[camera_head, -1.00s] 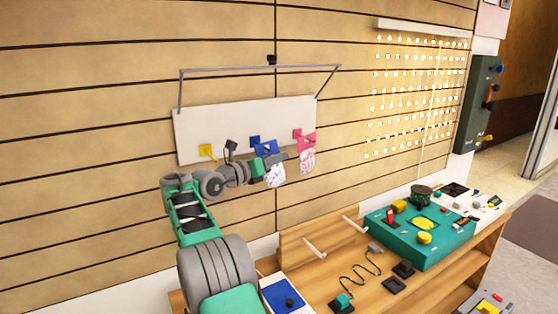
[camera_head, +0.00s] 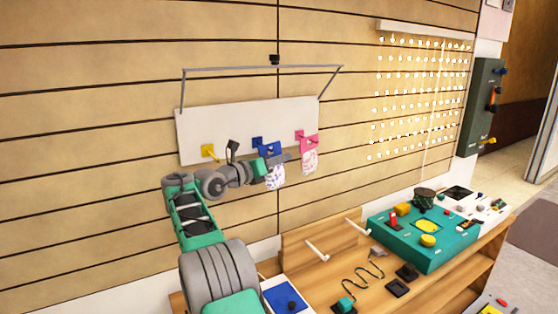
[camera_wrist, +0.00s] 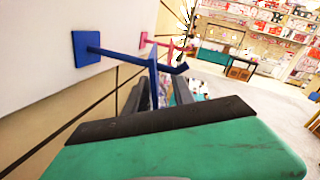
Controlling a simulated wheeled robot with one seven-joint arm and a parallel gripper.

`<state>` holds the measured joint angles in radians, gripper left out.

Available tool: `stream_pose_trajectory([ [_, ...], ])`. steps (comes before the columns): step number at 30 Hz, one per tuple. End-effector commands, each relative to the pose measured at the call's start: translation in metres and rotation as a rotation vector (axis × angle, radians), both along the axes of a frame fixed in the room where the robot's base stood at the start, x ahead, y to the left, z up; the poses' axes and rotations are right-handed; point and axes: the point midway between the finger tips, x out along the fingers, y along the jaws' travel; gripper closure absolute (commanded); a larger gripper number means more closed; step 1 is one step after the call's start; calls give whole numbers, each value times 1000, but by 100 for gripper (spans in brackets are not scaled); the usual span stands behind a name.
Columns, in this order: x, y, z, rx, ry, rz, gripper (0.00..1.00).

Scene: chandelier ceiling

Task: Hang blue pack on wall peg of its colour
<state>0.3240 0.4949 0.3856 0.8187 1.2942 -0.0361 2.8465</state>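The blue pack, a blue top over a patterned white lower part (camera_head: 276,178), hangs at the blue peg (camera_head: 257,142) on the white board. In the wrist view the blue peg (camera_wrist: 118,56) runs out from its square plate to an upturned tip. The pack's blue top (camera_wrist: 153,80) shows nearly edge-on, meeting the peg's rod near its outer end. My gripper (camera_head: 284,158) is beside the pack. In the wrist view its two fingers (camera_wrist: 160,95) stand apart on either side of the pack, with gaps visible. The pack's lower part is hidden there.
A pink pack (camera_head: 310,158) hangs on the pink peg to the right, close to my gripper. A yellow peg (camera_head: 209,151) is bare at the left. A grey frame (camera_head: 262,68) spans above the board. A wooden bench (camera_head: 330,268) with a teal box (camera_head: 425,245) stands below.

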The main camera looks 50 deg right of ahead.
Motion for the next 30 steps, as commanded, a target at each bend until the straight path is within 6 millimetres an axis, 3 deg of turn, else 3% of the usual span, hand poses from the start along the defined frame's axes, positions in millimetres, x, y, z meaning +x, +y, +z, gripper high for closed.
stream_pose_trajectory([
  [6, 0, 0, 0, 0, 0, 0, 53],
  [14, 0, 2, -1, 0, 1, 0, 53],
  [24, 4, 64, -2, 1, 0, 4, 53],
  [30, 4, 79, -1, 2, 2, 1, 53],
])
